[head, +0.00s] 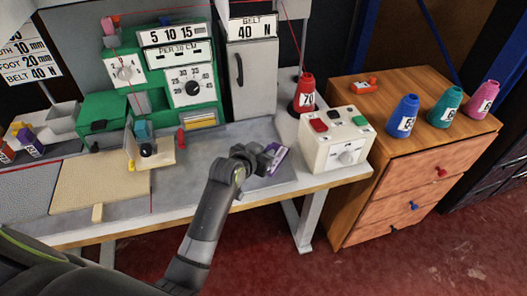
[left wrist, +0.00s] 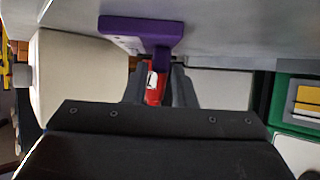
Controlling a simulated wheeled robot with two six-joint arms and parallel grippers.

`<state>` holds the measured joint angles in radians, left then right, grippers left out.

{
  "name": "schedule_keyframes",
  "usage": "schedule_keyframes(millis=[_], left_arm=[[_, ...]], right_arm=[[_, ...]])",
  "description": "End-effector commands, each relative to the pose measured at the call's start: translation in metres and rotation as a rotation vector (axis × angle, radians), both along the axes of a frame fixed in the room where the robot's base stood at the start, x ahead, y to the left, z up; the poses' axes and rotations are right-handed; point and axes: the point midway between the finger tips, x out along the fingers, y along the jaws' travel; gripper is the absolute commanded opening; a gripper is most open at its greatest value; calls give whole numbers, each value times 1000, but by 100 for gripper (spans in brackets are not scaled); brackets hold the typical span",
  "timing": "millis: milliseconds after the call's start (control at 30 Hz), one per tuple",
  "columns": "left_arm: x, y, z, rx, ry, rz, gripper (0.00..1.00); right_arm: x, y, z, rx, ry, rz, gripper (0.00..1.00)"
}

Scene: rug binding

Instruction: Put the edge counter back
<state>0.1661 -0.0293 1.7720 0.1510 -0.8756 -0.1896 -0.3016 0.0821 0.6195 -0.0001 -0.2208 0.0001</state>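A purple piece with a pale face, which I take to be the edge counter (head: 277,157), is at the tip of my left gripper (head: 262,160), over the bench's right part beside the cream control box. In the left wrist view the edge counter (left wrist: 140,29) shows as a wide purple bar with a narrow stem. The stem sits between the fingertips of my left gripper (left wrist: 159,75), which look shut on it. Whether the bar touches the bench top is hard to tell. My right gripper is not in view.
The cream box (head: 335,140) with coloured buttons stands close on the right, a red cone (head: 304,94) behind it. A green machine (head: 190,75) stands at the back. A wooden cabinet (head: 400,165) with several cones is at right. The bench front (head: 185,195) is clear.

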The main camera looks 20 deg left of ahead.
Motion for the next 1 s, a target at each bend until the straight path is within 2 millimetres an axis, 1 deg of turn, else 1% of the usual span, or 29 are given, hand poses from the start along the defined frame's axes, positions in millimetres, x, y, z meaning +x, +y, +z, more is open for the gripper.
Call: schedule_keyframes(millis=[33, 100, 333, 433, 500, 667, 1000], left_arm=[[0, 0, 0, 0, 0, 0, 30], [0, 0, 0, 0, 0, 0, 38], [0, 0, 1, 0, 0, 0, 38], [0, 0, 4, 0, -1, 0, 38], [-4, 1, 5, -1, -1, 0, 38], [-22, 4, 15, -1, -2, 1, 38], [-74, 14, 44, -1, -1, 0, 38]], right_arm=[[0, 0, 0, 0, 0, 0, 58], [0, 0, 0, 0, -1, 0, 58], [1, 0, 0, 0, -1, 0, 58], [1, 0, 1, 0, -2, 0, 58], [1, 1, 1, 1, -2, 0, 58], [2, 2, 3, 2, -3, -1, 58], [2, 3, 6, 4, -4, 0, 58]])
